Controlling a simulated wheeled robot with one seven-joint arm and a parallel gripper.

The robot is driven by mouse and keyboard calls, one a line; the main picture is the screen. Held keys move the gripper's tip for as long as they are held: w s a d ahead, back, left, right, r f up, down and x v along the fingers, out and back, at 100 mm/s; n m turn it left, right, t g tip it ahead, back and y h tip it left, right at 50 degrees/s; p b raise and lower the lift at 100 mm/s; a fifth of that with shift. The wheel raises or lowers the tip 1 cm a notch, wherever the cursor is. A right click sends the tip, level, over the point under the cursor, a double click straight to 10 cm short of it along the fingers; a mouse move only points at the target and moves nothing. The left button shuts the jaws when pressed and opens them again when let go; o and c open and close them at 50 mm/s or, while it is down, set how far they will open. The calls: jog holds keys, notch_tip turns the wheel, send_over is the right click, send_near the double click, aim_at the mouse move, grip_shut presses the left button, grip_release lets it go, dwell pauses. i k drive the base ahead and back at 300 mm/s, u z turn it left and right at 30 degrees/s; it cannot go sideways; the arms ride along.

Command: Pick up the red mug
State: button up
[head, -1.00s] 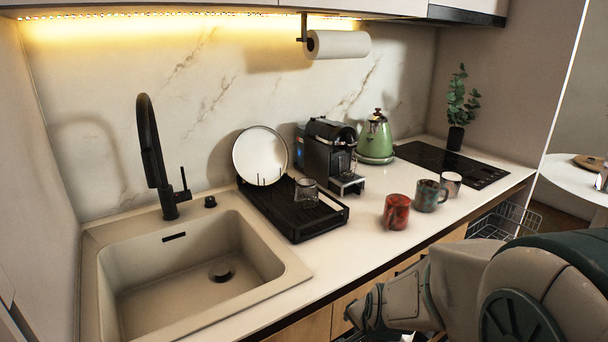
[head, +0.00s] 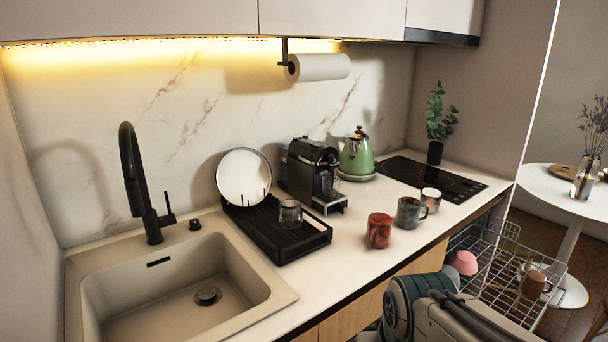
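The red mug (head: 379,231) stands upright on the white counter (head: 330,270), close to its front edge, in the head view. A grey-green mug (head: 411,212) stands just to its right and a little farther back. A white patterned mug (head: 431,200) is beyond that. My arm shows at the bottom right, below and in front of the counter edge. My gripper's fingers cannot be made out in this view. Nothing covers the red mug.
A dish rack (head: 285,236) with a glass and a plate stands left of the mugs, next to the sink (head: 180,285). A coffee machine (head: 312,172) and green kettle (head: 357,158) stand behind. A pulled-out wire dishwasher basket (head: 507,280) holds dishes at right.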

aim_at(378, 234)
jog(key=u, duration=0.05)
jog(key=k, duration=0.55)
jog(key=z, duration=0.6)
jog(key=i, duration=1.4)
jog(key=u, duration=0.15)
